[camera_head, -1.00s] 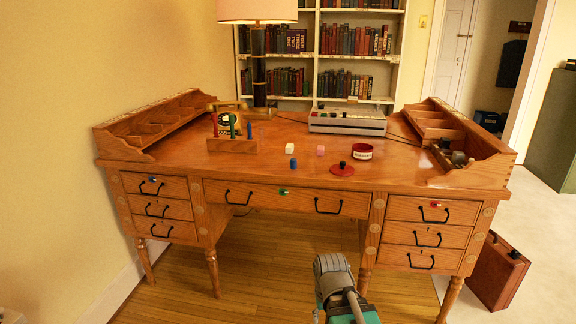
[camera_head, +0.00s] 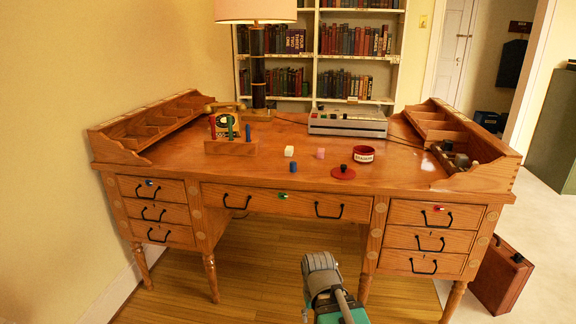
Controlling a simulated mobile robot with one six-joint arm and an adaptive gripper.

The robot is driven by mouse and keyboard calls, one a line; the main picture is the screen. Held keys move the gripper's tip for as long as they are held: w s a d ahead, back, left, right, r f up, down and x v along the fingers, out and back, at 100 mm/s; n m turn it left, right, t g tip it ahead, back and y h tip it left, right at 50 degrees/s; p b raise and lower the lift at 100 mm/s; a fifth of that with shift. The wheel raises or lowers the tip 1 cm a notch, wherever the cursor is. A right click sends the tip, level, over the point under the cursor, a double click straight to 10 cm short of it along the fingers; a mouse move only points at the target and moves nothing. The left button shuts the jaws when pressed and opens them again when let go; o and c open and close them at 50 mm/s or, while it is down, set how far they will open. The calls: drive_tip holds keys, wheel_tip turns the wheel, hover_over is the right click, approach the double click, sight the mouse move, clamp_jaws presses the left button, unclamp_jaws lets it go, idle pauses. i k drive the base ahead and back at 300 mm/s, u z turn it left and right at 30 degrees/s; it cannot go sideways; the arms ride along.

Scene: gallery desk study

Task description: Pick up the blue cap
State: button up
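A small blue piece (camera_head: 292,167), which looks like the blue cap, stands on the desk top (camera_head: 250,180) near its front edge, left of the middle of the bare area. It is apart from the things around it. Part of my arm, grey and teal, shows at the bottom centre, in front of the desk and well short of the blue piece. No gripper fingers are in view, so I cannot see whether my gripper is open or shut.
A wooden rack with coloured pegs (camera_head: 230,147), a lamp (camera_head: 257,65) and a grey console (camera_head: 347,123) stand behind.

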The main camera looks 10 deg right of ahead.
sight(293, 164)
drive_tip(key=i, duration=0.9)
drive_tip(key=z, duration=0.05)
